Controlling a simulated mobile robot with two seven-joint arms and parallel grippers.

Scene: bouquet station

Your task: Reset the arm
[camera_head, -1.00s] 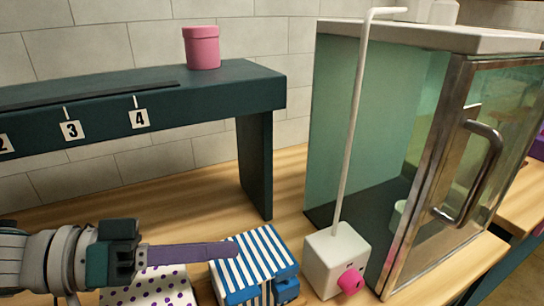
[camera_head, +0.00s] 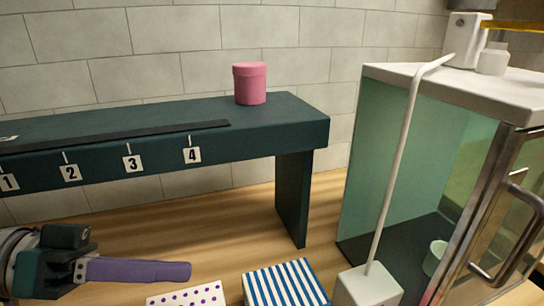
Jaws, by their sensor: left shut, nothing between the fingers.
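My left gripper (camera_head: 186,271) comes in from the lower left, with a dark body and long purple fingers that point right. It is shut and empty, above the wooden counter. The finger tips are left of a blue-and-white striped box (camera_head: 285,285) and just above a white box with purple dots (camera_head: 188,296) in the picture. Both boxes are cut off by the bottom edge. My right gripper is not in view.
A dark green shelf (camera_head: 240,150) with numbered tags stands behind, with a pink canister (camera_head: 249,84) on top. A glass-doored cabinet (camera_head: 400,150) and a white box-shaped dispenser with a tall spout (camera_head: 368,287) stand right. Bare counter (camera_head: 215,225) lies under the shelf.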

